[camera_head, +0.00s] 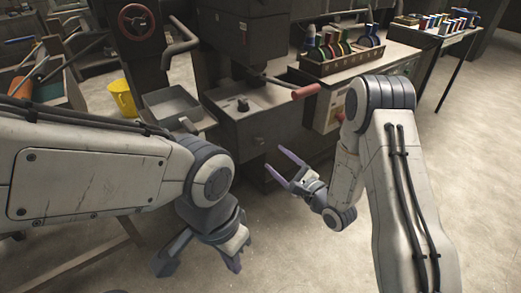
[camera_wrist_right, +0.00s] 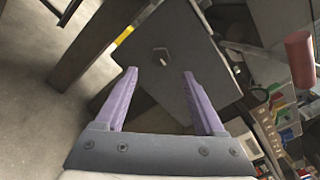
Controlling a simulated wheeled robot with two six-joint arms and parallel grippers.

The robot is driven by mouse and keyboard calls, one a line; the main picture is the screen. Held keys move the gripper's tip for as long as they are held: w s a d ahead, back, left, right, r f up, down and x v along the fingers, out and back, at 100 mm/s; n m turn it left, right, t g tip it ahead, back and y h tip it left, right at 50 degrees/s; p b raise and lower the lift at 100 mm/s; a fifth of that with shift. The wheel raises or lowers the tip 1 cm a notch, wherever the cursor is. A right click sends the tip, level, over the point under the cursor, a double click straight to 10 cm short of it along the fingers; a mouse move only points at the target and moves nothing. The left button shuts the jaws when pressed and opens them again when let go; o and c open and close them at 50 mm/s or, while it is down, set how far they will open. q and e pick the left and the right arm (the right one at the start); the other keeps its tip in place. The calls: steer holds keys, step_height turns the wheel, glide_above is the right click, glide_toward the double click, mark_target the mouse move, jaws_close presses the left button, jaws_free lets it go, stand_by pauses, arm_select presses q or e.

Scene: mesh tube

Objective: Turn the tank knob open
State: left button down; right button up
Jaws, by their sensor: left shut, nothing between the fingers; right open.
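A grey metal tank-like box (camera_head: 255,125) stands in the middle of the head view. A small dark knob (camera_head: 259,141) is on its front face. In the right wrist view a light knob (camera_wrist_right: 161,57) stands out from a flat grey panel (camera_wrist_right: 180,30). My right gripper (camera_head: 275,160) is open and empty in front of the box. In the right wrist view its purple fingers (camera_wrist_right: 159,73) lie on either side below the knob, apart from it. My left gripper (camera_head: 234,265) is shut and empty, low over the floor, pointing down.
A red-ended lever (camera_head: 305,91) sticks out above the box's right side. A dark knob (camera_head: 242,104) sits on its top. The floor in front is clear.

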mark_target(259, 144)
steer(key=x, duration=0.8)
steer(key=shift+w+a, duration=0.2)
jaws_close()
steer(key=shift+a, duration=0.1)
